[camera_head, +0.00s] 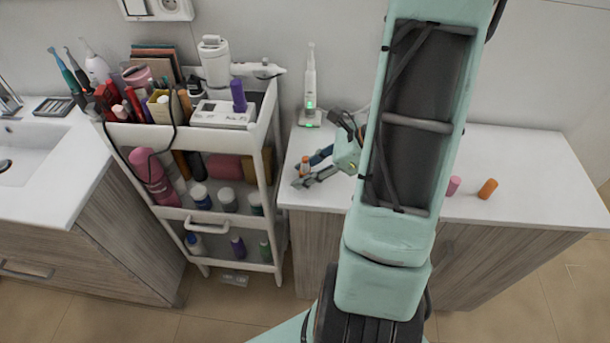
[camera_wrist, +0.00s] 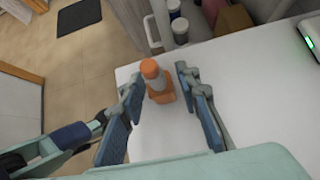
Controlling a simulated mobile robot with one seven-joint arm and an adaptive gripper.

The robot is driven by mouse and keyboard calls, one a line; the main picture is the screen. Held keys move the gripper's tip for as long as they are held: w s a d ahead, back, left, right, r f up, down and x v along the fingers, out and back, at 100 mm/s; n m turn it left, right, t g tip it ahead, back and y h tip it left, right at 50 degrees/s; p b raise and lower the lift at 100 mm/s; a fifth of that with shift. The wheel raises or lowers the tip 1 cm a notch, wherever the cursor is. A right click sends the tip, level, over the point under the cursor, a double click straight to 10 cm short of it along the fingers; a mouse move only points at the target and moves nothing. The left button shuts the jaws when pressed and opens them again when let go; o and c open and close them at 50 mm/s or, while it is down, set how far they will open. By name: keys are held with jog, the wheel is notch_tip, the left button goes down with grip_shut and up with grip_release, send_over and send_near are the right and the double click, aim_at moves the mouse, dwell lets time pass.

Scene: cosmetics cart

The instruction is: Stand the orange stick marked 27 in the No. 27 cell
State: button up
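An orange stick (camera_wrist: 153,72) with a pale band and a wider orange base stands upright on the white counter. It also shows in the head view (camera_head: 305,163). My gripper (camera_head: 318,170) reaches down at the counter's left part. In the wrist view my gripper (camera_wrist: 158,85) is open, with a finger on each side of the stick and gaps visible. A second orange stick (camera_head: 487,188) stands at the counter's right. No number is readable on either. A white holder (camera_head: 222,116) on the cart's top has a purple stick (camera_head: 238,96) standing in it; its cell labels are unreadable.
The white cart (camera_head: 197,222) stands left of the counter (camera_head: 530,165), its top crowded with bottles, brushes and a white device (camera_head: 214,62). A charging toothbrush (camera_head: 310,85) stands behind my gripper. A pink stick (camera_head: 453,185) is beside the second orange one.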

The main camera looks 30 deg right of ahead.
grip_shut()
jog(key=shift+r, duration=0.15)
